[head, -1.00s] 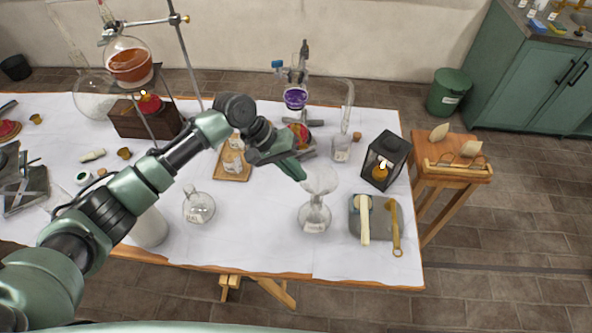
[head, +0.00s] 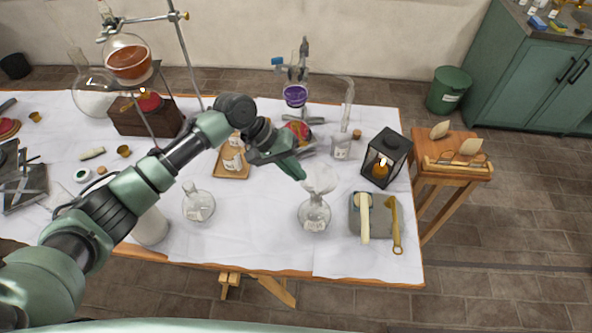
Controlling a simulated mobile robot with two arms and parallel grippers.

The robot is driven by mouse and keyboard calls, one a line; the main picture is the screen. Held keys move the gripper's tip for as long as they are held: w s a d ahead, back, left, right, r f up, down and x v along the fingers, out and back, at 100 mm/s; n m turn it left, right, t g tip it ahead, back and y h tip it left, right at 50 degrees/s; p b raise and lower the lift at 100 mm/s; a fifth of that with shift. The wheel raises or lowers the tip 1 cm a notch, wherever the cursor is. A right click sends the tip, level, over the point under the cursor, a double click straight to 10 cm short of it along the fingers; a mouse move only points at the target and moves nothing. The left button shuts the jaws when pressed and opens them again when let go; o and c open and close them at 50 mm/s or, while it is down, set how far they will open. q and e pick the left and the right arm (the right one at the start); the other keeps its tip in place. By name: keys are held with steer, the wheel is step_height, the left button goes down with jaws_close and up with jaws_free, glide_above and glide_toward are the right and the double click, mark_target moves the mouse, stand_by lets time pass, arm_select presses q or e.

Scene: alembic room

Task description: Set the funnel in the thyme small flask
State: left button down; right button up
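The clear glass funnel (head: 322,180) is at the mouth of a small round glass flask (head: 314,215) on the white-covered table. Its wide cone is above the flask's neck; how deep the stem sits is hard to see through the glass. The flask has a pale label, too small to read surely. My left gripper (head: 301,176) reaches in from the left, its green fingers close together at the funnel's left rim, apparently shut on it. My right gripper is not in view.
Another labelled flask (head: 198,206) stands to the left. A grey slab (head: 376,236) with tools and a black lantern (head: 386,160) stand to the right. Behind are a wooden tray (head: 231,174) and a bottle with a bent glass tube (head: 341,147). The cloth in front of the flask is clear.

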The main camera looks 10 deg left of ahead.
arm_select(q)
steer(key=shift+f, duration=1.05)
stand_by(2.2)
steer(key=c, duration=1.5)
jaws_free()
steer(key=shift+c, duration=0.2)
steer(key=shift+r+p, duration=0.1)
steer(key=shift+p, duration=0.2)
step_height(320, 180, up, 7)
steer(key=p, duration=0.3)
